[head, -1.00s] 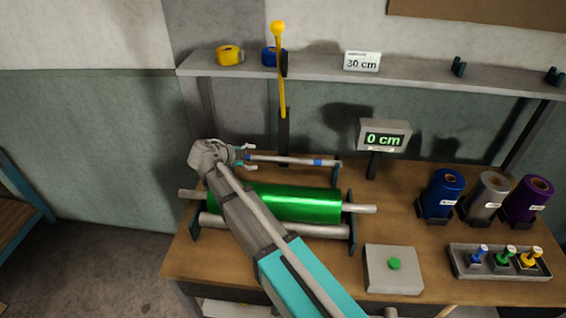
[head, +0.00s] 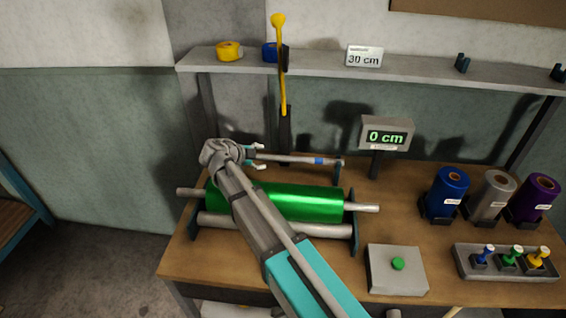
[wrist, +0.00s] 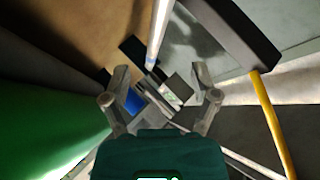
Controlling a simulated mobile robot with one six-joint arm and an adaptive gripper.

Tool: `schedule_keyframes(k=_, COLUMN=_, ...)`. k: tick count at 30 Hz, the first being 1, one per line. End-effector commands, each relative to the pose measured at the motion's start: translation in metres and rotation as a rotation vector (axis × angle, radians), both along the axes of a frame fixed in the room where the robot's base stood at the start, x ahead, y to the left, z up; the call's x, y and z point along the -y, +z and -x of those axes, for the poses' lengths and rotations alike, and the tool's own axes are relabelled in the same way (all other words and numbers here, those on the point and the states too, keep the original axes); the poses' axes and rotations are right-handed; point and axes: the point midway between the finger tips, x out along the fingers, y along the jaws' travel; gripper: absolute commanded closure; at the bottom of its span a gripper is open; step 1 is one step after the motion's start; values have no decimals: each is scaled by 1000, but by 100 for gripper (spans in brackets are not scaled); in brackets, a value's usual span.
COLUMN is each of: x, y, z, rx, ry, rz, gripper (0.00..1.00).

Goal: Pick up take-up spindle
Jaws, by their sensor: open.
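The take-up spindle (head: 296,159) is a thin pale rod with a blue band, lying level behind the green foil roll (head: 300,202). Its right end meets a dark bracket (head: 338,172). My gripper (head: 259,157) is open at the spindle's left end, pointing right along it, one finger on each side in the head view. In the wrist view the spindle (wrist: 159,32) runs down from the top edge towards the space between my open fingers (wrist: 160,74). I cannot tell whether the fingers touch it. Its left end is hidden or unclear near the gripper.
A yellow-handled lever (head: 280,65) stands just behind my gripper. The green roll lies close in front, under my arm. A display (head: 387,134) reading 0 cm stands to the right. A shelf (head: 400,71) runs above; clear bench top (head: 400,195) lies right of the roll.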

Motion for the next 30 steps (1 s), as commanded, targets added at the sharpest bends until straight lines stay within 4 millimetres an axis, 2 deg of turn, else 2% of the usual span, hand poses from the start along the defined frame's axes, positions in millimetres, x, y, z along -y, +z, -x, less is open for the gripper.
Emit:
schedule_keyframes(k=1, x=5, y=-9, z=-6, rx=0, ry=-2, rz=0, gripper=23)
schedule_keyframes(k=9, x=24, y=-23, z=-25, rx=1, ry=-1, rz=-1, gripper=23)
schedule_keyframes(k=23, x=28, y=-24, z=-28, rx=0, ry=0, rz=0, gripper=23)
schedule_keyframes(k=30, x=35, y=-33, z=-35, rx=0, ry=-2, rz=1, gripper=23)
